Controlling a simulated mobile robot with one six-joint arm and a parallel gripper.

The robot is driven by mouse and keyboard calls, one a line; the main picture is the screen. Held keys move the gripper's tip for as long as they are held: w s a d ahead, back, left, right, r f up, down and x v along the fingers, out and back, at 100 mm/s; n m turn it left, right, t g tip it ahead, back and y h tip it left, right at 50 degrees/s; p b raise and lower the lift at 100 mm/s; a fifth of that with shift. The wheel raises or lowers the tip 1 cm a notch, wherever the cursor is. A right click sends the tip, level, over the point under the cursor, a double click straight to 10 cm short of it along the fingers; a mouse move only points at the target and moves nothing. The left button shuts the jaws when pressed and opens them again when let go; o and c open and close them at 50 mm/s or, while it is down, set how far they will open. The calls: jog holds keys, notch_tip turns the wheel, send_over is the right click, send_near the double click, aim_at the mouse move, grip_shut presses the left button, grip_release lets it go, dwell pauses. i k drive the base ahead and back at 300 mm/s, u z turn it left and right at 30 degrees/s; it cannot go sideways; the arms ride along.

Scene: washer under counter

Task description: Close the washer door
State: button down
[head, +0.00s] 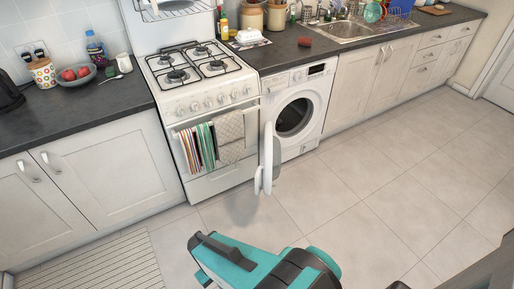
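The white washer (300,103) stands under the counter, just right of the stove. Its round dark drum opening (294,117) is uncovered. The washer door (267,160) stands wide open, hinged on the left side of the opening. It sticks out into the room and shows nearly edge-on, with its pale rim facing me. Teal and black links of my arm show at the bottom of the view, apart from the door, with floor between. I cannot make out my gripper's fingers in this view.
The white stove (205,85) with towels (228,135) on its front rail is left of the open door. White cabinets (375,75) run to the right. A striped mat (95,268) lies at lower left. The tiled floor (385,190) in front and to the right is clear.

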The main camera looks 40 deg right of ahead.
aim_at(268, 146)
jog(key=z, duration=0.05)
jog(key=i, duration=1)
jog(key=u, duration=0.05)
